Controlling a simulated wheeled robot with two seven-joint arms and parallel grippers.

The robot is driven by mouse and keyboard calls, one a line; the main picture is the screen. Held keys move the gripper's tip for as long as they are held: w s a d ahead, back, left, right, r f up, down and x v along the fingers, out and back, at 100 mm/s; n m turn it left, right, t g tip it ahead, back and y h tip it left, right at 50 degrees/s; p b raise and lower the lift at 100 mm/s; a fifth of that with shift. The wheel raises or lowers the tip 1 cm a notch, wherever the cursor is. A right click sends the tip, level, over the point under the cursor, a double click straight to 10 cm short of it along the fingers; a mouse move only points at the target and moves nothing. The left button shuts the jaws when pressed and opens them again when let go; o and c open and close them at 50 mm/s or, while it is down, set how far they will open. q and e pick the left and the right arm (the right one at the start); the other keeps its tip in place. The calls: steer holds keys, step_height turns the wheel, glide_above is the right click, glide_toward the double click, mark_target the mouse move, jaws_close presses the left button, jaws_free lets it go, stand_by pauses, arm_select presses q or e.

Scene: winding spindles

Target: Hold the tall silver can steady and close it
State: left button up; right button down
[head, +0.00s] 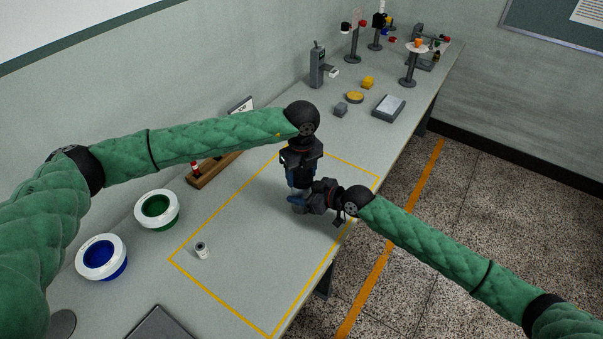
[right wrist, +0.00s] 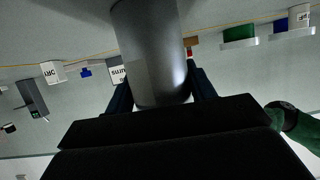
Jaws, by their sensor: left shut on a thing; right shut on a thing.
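The tall silver can (right wrist: 150,60) fills the middle of the right wrist view, a plain grey cylinder. My right gripper (right wrist: 160,92) is shut on it, with one finger on each side. In the head view my right gripper (head: 300,201) reaches the can from the right, inside the yellow outline, and the can is mostly hidden there. My left gripper (head: 300,178) points down just above my right gripper, over the can. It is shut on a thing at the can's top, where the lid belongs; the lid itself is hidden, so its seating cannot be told.
A green-lined bowl (head: 143,221) and a blue-lined bowl (head: 83,272) stand at the left. A wooden rack (head: 215,170) lies behind my left arm. Instruments crowd the far end. The outline's near part is mostly clear.

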arm_select(q)
steer(key=shift+m, duration=1.6)
steer(key=o, duration=1.1)
steer(key=shift+r, duration=2.3)
steer(key=shift+c, duration=0.5)
